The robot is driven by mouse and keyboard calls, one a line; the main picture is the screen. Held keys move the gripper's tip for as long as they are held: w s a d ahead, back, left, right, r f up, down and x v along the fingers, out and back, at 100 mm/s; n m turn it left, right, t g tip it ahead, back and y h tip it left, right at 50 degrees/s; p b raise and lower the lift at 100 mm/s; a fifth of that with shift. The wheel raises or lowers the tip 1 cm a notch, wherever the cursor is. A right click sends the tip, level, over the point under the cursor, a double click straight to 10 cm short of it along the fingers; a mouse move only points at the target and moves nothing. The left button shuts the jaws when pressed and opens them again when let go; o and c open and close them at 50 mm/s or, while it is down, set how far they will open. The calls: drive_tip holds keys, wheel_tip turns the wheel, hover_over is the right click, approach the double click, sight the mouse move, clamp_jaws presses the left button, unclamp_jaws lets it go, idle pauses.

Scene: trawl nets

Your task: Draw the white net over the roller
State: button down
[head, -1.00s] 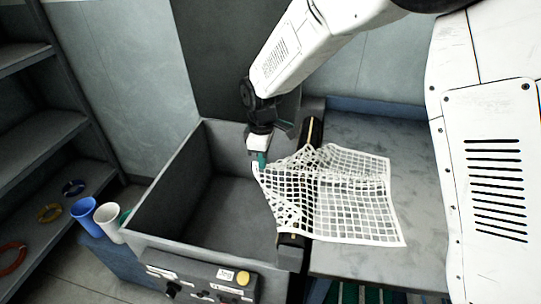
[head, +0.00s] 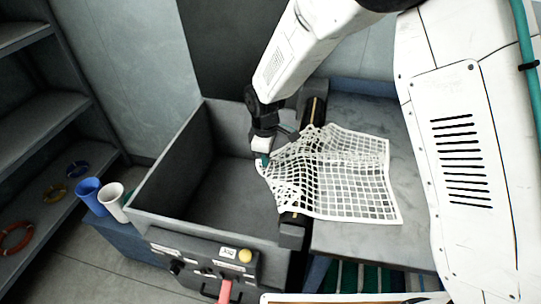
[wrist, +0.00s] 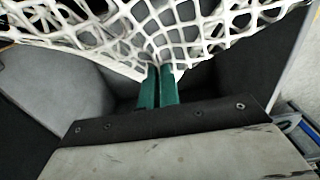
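The white net (head: 350,175) lies partly on the grey table and drapes across the dark roller (head: 313,112), with its left edge hanging over the grey bin. The roller shows at its far end and near end; its middle is covered by the net. My gripper (head: 265,160) is above the bin, left of the roller, at the net's left edge. In the wrist view the two green fingers (wrist: 158,86) are close together with the net (wrist: 165,35) gathered at their tips, so they are shut on it.
The open grey bin (head: 165,165) is empty where visible. A blue cup (head: 90,195) and a white cup (head: 112,202) stand left. The grey table (head: 400,240) is right of the roller.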

drive_tip(key=shift+c, duration=1.4)
unclamp_jaws()
wheel_tip(320, 180, up, 6)
drive_tip(key=shift+f, duration=0.2)
